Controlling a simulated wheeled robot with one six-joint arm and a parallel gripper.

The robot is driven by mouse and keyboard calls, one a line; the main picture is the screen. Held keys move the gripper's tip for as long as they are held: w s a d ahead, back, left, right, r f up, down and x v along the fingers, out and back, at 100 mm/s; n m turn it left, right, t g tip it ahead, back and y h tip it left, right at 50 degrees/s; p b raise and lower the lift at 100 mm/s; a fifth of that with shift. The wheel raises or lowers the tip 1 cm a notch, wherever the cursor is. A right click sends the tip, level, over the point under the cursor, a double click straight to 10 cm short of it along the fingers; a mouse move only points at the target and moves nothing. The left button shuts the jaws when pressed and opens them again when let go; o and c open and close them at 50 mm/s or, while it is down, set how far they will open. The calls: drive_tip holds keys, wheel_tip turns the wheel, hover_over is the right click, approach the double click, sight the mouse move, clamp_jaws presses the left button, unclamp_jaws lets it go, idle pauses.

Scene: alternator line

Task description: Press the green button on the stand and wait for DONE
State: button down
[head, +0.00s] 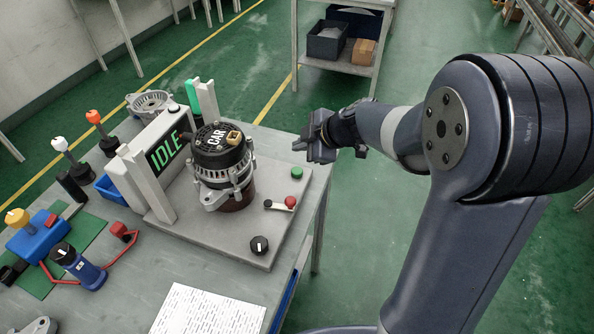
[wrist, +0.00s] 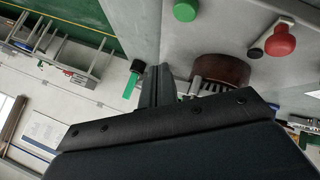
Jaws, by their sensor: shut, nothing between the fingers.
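The green button (head: 297,173) sits near the right edge of the grey stand (head: 215,240). It also shows in the wrist view (wrist: 186,10) at the top edge. The display (head: 165,153) on the stand reads IDLE. My gripper (head: 312,146) is shut and empty. In the head view it is just above and right of the green button, apart from it. In the wrist view the gripper (wrist: 157,85) points up the picture, with the button beyond it and to the right.
An alternator (head: 222,160) marked CAR stands on the stand, left of the button. A red-knobbed lever (head: 290,202) and a black dial (head: 259,245) are nearer the front. A white sheet (head: 210,310) lies on the table. The green floor to the right is open.

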drive_tip(key=b, duration=0.2)
hover_over(301, 172)
wheel_tip(301, 172, down, 4)
drive_tip(key=shift+f, duration=0.1)
drive_tip(key=shift+f+b, duration=0.7)
drive_tip(key=shift+b, duration=0.45)
drive_tip(key=shift+f+b, duration=0.9)
drive_tip(key=shift+b, duration=1.05)
idle(1.5)
drive_tip(key=shift+r, duration=0.9)
drive_tip(key=shift+r+p, duration=1.05)
drive_tip(key=shift+r, duration=1.5)
